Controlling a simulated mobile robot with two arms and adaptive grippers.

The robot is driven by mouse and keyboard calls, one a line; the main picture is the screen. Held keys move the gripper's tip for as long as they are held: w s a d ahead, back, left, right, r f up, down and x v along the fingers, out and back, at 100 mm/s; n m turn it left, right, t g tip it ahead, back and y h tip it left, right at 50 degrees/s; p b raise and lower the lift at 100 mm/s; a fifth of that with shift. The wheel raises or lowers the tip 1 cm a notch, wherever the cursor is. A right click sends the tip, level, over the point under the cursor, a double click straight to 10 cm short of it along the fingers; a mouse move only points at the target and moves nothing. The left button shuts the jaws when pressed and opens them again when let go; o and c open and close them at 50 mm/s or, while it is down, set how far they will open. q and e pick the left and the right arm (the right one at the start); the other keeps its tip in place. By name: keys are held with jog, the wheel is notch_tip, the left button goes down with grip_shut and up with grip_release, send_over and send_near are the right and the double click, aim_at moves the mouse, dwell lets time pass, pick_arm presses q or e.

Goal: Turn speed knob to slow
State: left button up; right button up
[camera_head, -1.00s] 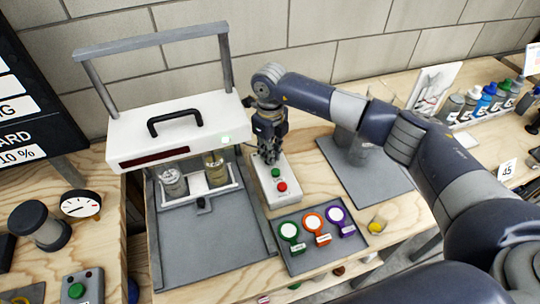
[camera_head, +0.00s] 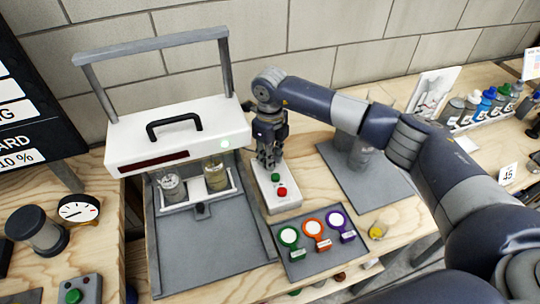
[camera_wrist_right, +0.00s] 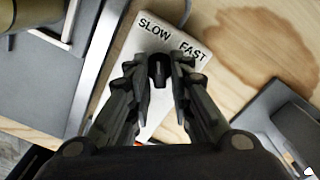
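The white control box (camera_head: 287,204) stands right of the white-topped machine and carries a green button (camera_head: 276,177) and a red button (camera_head: 282,191). My right gripper (camera_head: 268,162) points down over the far end of this box. In the right wrist view the black speed knob (camera_wrist_right: 160,70) sits between the two fingertips of my right gripper (camera_wrist_right: 160,74), which appear closed against its sides. The printed words SLOW (camera_wrist_right: 154,29) and FAST (camera_wrist_right: 194,50) lie just beyond the knob. The knob's exact pointing direction is hard to tell. My left gripper is out of view.
The machine's white housing (camera_head: 220,128) with a black handle stands close to the left of my gripper. A grey tray (camera_head: 296,268) with green, orange and purple tags lies in front. Bottles (camera_head: 470,108) stand at the far right.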

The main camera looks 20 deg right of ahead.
jog(key=shift+r, duration=0.15)
notch_tip(320, 180, up, 12)
dwell(0.3)
